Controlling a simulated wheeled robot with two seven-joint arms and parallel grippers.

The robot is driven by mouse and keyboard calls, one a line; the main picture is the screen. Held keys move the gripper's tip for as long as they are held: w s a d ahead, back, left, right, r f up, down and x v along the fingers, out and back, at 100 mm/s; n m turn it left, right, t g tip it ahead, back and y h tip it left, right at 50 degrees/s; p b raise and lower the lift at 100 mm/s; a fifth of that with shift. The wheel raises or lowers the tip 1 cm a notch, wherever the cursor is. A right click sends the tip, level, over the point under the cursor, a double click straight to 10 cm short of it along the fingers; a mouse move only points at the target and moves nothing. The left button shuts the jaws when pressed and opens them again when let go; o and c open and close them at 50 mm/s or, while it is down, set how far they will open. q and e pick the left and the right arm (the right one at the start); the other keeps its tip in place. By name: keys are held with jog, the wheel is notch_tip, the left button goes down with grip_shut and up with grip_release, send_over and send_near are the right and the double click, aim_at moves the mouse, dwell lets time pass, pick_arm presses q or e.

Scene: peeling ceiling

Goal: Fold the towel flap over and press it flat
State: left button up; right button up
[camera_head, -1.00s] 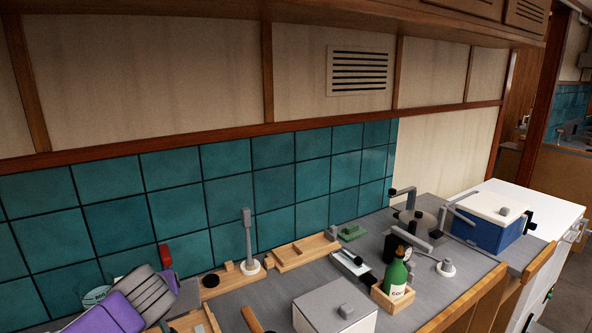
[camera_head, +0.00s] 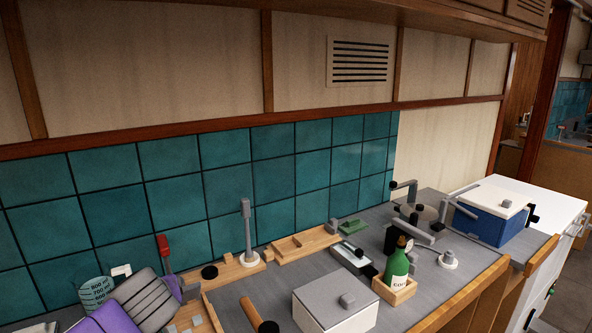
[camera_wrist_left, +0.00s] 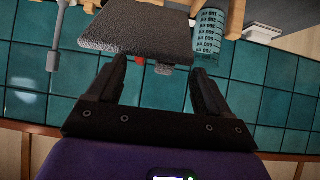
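A grey, rough-textured flat piece (camera_wrist_left: 135,32), which looks like the towel, shows at the top of the left wrist view. I cannot make out its flap or fold in the head view. My left gripper (camera_wrist_left: 160,72) is open, with its two black fingers apart near the edge of the grey piece. I cannot tell whether a finger touches it. In the head view my purple and grey left arm (camera_head: 135,304) covers the lower left of the counter and hides what is under it. My right gripper is in neither view.
A clear measuring cup (camera_head: 95,290) and a red-topped tool (camera_head: 163,246) stand behind my left arm. A wooden tray (camera_head: 300,246), a white lidded box (camera_head: 335,303), a green bottle (camera_head: 397,264) and a blue box (camera_head: 490,217) stand further right. A tiled wall (camera_head: 170,206) closes the back.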

pick_arm(q)
jog(key=shift+g, duration=0.3)
jog(key=f+b, duration=0.1)
jog(key=s+f+b, duration=0.2)
jog(key=shift+s+d+f+b, duration=0.2)
jog(key=shift+d+f+b, duration=0.05)
jog(key=shift+f+b, duration=0.1)
jog(key=o, duration=0.5)
jog(key=shift+a, duration=0.15)
jog(key=shift+c, duration=0.2)
jog(key=shift+r, duration=0.1)
notch_tip(320, 180, up, 8)
jog(key=p, duration=0.5)
jog(key=shift+w+p, duration=0.35)
jog(key=shift+w, duration=0.05)
